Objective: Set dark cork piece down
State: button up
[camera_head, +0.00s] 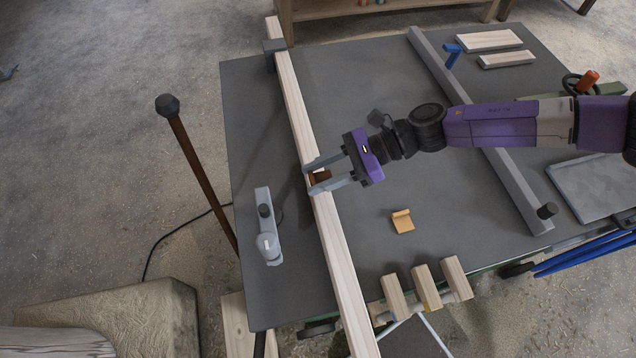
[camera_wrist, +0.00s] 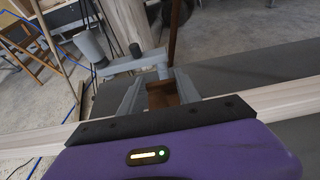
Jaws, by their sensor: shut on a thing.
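The dark cork piece (camera_head: 322,176) is brown and sits between the fingers of my gripper (camera_head: 330,179). My gripper is shut on it, over the long pale wooden beam (camera_head: 343,263). In the wrist view the cork piece (camera_wrist: 162,95) shows between the two grey fingers (camera_wrist: 155,95), with the beam running behind and to both sides. I cannot tell whether the cork touches the beam. A lighter cork-coloured piece (camera_head: 402,221) lies on the dark table (camera_head: 290,300), to the right of the beam.
A grey clamp-like tool (camera_head: 265,225) lies left of the beam. Several wooden blocks (camera_head: 426,287) stand at the front edge. A grey rail (camera_head: 480,130) crosses the table's right side. Pale boards (camera_head: 488,41) lie at the back right.

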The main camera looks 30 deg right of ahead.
jog(key=shift+f, duration=2.35)
jog(key=o, duration=1.3)
jog(key=shift+r, duration=0.15)
jog(key=b+v, duration=0.3)
jog(key=v, duration=0.9)
